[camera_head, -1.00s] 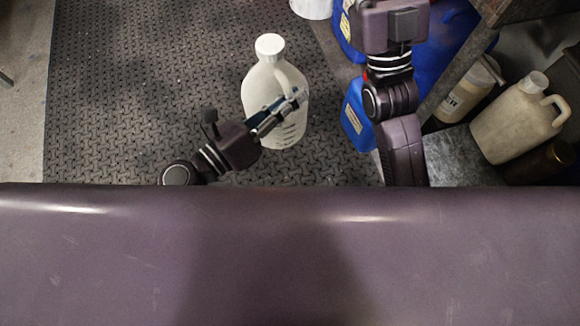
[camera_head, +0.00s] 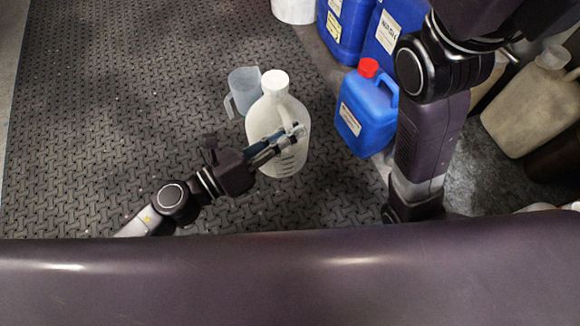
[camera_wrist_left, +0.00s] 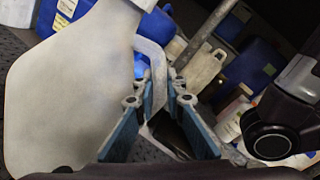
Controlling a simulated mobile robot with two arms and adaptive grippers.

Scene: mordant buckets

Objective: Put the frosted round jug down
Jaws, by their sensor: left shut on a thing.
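The frosted round jug (camera_head: 283,121) is whitish and translucent, with a white cap and dark measure marks low on its side. It is upright in the middle of the head view. My left gripper (camera_head: 289,135) is shut on its handle. In the left wrist view the jug (camera_wrist_left: 75,85) fills the left side, and its handle (camera_wrist_left: 156,75) lies between the fingers of the gripper (camera_wrist_left: 160,100). The jug's base is partly hidden, and I cannot tell whether it touches the floor. My right arm shows at the right, but its gripper is out of view.
A small clear measuring jug (camera_head: 243,90) stands just behind the held jug. A blue canister with a red cap (camera_head: 367,112) is to its right, with more blue canisters (camera_head: 345,30) behind. A beige jug (camera_head: 530,105) is far right. The dark mat (camera_head: 120,120) is clear at left.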

